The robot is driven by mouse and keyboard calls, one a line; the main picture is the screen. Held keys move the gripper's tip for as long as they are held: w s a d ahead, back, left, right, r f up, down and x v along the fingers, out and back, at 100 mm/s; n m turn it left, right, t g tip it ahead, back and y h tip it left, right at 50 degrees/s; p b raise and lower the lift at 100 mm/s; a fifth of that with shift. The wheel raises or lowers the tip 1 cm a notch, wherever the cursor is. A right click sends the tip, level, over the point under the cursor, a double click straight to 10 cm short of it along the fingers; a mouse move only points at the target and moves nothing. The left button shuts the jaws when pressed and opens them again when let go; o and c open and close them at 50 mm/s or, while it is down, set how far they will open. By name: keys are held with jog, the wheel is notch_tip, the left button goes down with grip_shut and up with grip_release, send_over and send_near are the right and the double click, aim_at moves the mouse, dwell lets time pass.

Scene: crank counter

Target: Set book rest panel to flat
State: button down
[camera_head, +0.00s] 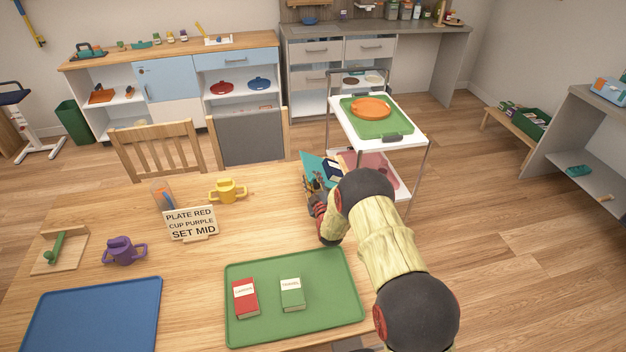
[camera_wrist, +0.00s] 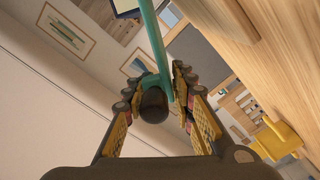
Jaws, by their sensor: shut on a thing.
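The teal book rest panel (camera_head: 316,163) stands tilted up at the table's right far edge, partly hidden behind my arm. A dark book or card shows against it. My gripper (camera_head: 311,190) is at the panel's near side. In the wrist view the panel shows nearly edge-on as a teal strip (camera_wrist: 154,45), running down between the fingers of my gripper (camera_wrist: 155,95). A dark round knob (camera_wrist: 153,106) also lies between the fingers. The gripper is shut on the panel at this knob; the exact contact is hard to see.
A white cart (camera_head: 380,130) with a green tray and orange plate stands just beyond the panel.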

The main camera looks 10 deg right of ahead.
jog(key=shift+f, duration=0.1)
jog(key=f+n+b, duration=0.1)
jog(key=a+f+n+b, duration=0.1)
jog(key=f+n+b, duration=0.1)
jog(key=b, duration=0.1)
jog(key=shift+s+a+f, duration=0.1)
jog(key=shift+a+f, duration=0.25)
jog(key=shift+f, duration=0.05)
jog(key=c, duration=1.8)
grip_release()
jog(key=shift+o, duration=0.7)
jog(key=shift+r, duration=0.1)
jog(key=s, duration=0.7)
jog(key=shift+s, duration=0.15)
jog(key=shift+c, duration=0.3)
